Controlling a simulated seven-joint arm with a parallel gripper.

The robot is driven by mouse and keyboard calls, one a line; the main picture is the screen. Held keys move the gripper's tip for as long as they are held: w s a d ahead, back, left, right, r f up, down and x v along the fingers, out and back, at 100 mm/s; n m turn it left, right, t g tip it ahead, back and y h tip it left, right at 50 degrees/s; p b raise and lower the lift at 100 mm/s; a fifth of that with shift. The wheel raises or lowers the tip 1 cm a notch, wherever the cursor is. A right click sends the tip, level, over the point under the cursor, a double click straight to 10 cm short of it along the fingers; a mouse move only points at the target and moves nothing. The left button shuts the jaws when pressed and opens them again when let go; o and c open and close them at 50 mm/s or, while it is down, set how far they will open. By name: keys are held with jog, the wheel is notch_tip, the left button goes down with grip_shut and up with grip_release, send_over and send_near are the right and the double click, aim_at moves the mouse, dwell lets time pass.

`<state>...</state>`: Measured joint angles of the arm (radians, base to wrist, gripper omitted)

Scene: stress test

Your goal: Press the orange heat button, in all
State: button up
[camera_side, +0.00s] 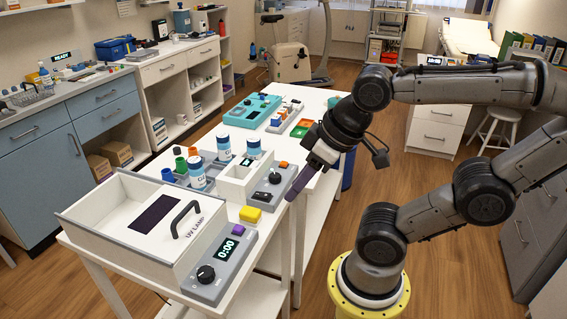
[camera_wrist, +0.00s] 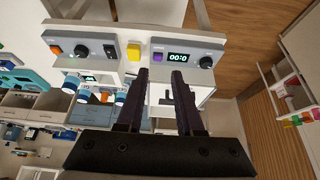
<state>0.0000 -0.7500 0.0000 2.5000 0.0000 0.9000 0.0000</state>
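In the wrist view the orange button (camera_wrist: 56,49) is at the upper left, well to the left of my fingers. My gripper (camera_side: 291,196) hangs over the right edge of the white table, near that panel. The wrist view shows my gripper's (camera_wrist: 160,76) two dark fingers apart with nothing between them. Contact with the button is not visible.
The UV lamp box (camera_side: 126,253) has a black handle (camera_side: 186,219), purple button (camera_side: 239,229), knob and a 0:00 display. A yellow block (camera_side: 250,214) sits between the panels. White-and-blue bottles (camera_side: 197,172) stand behind. A teal device (camera_side: 252,110) and trays are farther back.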

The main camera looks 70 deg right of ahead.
grip_shut()
dwell(1.4)
